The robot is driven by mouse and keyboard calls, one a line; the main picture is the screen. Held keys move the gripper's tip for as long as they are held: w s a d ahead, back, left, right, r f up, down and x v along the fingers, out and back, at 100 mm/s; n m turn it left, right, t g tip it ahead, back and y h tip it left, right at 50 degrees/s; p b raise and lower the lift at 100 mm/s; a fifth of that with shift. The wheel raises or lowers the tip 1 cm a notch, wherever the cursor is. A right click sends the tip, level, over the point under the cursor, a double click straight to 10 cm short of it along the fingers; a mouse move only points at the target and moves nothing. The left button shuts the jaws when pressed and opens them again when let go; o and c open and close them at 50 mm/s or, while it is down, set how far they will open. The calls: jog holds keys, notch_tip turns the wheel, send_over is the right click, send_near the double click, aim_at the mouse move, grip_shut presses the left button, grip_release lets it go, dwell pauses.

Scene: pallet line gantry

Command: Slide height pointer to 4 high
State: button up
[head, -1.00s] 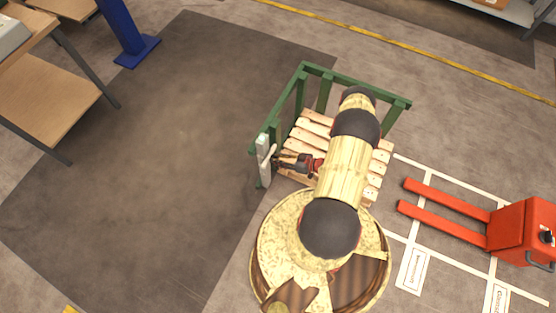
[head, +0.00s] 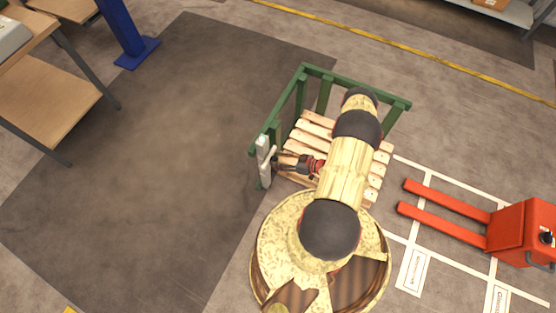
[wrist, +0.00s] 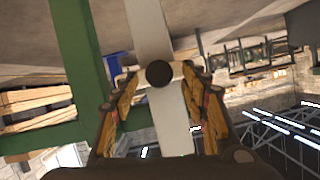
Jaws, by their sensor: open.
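The height pointer (wrist: 159,73) shows in the wrist view as a dark round knob on a pale crosspiece, in front of a long white scale board (wrist: 174,126). My gripper (wrist: 160,86) is open, with one finger on each side of the knob. I cannot tell whether either finger touches it. In the head view the white board (head: 264,172) stands at the near left corner of the green frame, and my gripper (head: 276,161) reaches it from the right. Any height marks on the board are not readable.
A green post (wrist: 80,60) runs close beside the board in the wrist view. The green frame (head: 345,77) stands around a wooden pallet (head: 312,130), partly under my arm. A red pallet truck (head: 520,232) stands at the right. The dark floor mat (head: 150,170) is clear.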

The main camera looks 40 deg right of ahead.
jog(key=v, duration=1.1)
jog(key=shift+s, duration=0.2)
jog(key=shift+d+r, duration=0.1)
jog(key=shift+d, duration=0.05)
